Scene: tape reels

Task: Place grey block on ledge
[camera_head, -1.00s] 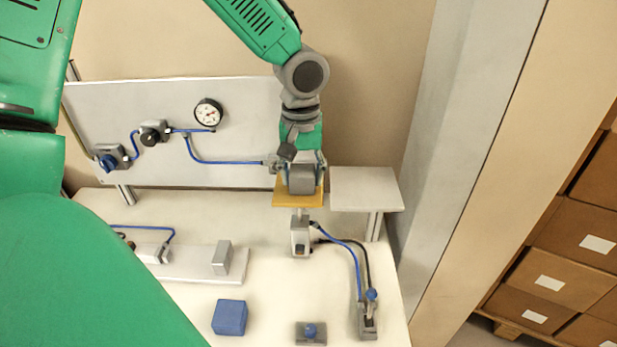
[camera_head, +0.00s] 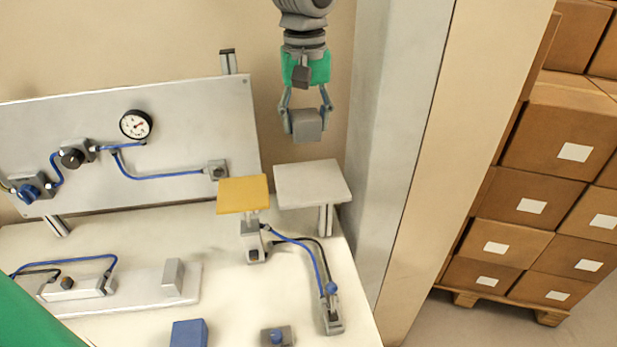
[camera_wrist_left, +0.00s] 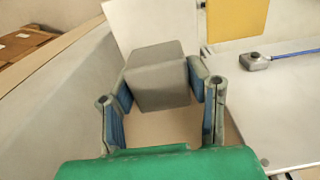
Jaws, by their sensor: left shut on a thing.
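My left gripper (camera_head: 306,112) is shut on the grey block (camera_head: 307,126) and holds it in the air. In the head view the block is above the pale grey ledge (camera_head: 312,184), a flat plate on a post, with a visible gap between them. In the left wrist view the grey block (camera_wrist_left: 158,76) sits between the fingers, and part of the ledge (camera_wrist_left: 140,26) shows behind it. The yellow plate (camera_head: 243,194) is just left of the ledge. My right gripper does not show.
An upright panel with a gauge (camera_head: 136,124) and blue tubes stands at the left. A blue block (camera_head: 188,334) and a lever switch (camera_head: 331,307) are on the white table. A pale pillar is close on the right, with stacked cartons (camera_head: 560,130) beyond it.

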